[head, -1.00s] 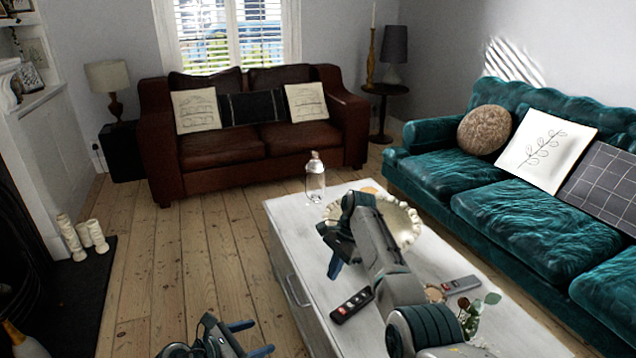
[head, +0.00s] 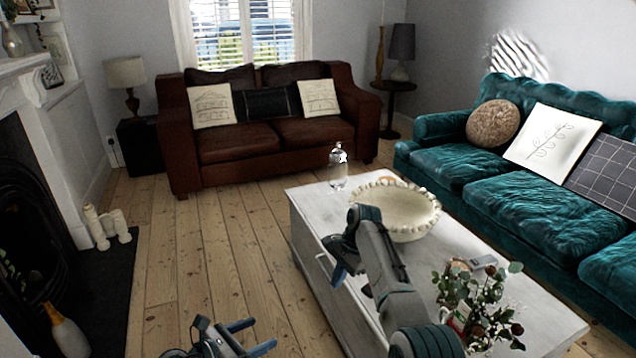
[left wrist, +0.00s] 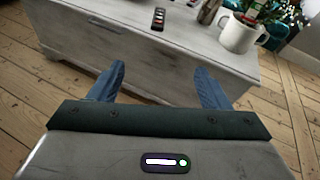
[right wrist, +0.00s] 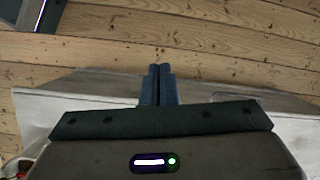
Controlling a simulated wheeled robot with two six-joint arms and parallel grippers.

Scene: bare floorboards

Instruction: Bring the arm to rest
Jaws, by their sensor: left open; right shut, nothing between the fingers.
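My left gripper (head: 252,338) is at the bottom of the head view, low over the floorboards. It is open and empty; its two blue fingers (left wrist: 160,85) stand wide apart in the left wrist view. My right gripper (head: 338,270) appears in front of the white coffee table's left side, with its arm reaching across the table in the picture. Its fingers (right wrist: 157,85) are together with nothing between them. Part of the tabletop is hidden behind the right arm.
The white coffee table (head: 310,205) carries a bowl (head: 400,215), a glass bottle (head: 338,172) and a plant (head: 485,300). A remote (left wrist: 158,18) and a mug (left wrist: 235,35) show in the left wrist view. A fireplace (head: 25,215) stands left. Floorboards (head: 205,245) between are clear.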

